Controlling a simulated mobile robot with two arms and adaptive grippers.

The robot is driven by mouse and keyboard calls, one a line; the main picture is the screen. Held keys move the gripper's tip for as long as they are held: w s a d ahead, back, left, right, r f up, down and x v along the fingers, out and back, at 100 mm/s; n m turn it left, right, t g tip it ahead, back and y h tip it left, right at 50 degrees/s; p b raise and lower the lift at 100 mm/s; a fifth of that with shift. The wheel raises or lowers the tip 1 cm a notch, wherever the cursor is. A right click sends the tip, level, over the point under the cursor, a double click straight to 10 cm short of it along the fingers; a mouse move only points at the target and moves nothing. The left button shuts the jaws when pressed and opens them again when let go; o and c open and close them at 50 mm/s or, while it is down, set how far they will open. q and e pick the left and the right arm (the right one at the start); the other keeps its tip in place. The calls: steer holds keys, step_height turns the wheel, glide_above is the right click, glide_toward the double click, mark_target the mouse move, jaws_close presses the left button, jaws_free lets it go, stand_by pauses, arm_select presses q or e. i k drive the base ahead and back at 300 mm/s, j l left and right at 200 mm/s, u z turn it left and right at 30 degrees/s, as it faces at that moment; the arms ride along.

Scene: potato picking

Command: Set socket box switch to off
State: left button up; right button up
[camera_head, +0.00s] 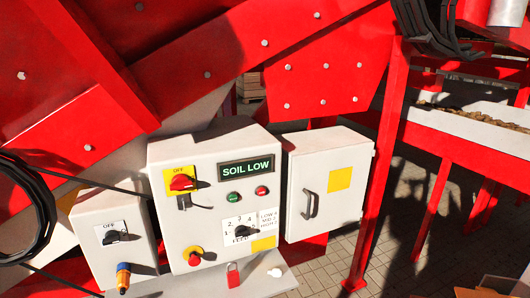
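The likely socket box (95,262) is the small white box at the lower left, left of a larger control box. On its front is a black rotary switch (113,237) on a white plate, with an OFF label above the knob. The knob's pointing direction is too small to tell for certain. A blue and orange plug (123,276) sits at the box's lower front. Neither of my grippers is in view, and nothing is touching the switch.
The white control box (218,160) bears a red switch (182,182), a SOIL LOW display (246,169), buttons and a dial. A white cabinet (328,210) is to its right. Black coiled cable (43,205) hangs at far left. A red post (378,180) stands right; paved floor (410,240) lies beyond.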

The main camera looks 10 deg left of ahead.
mark_target(112, 237)
steer(key=u, duration=1.45)
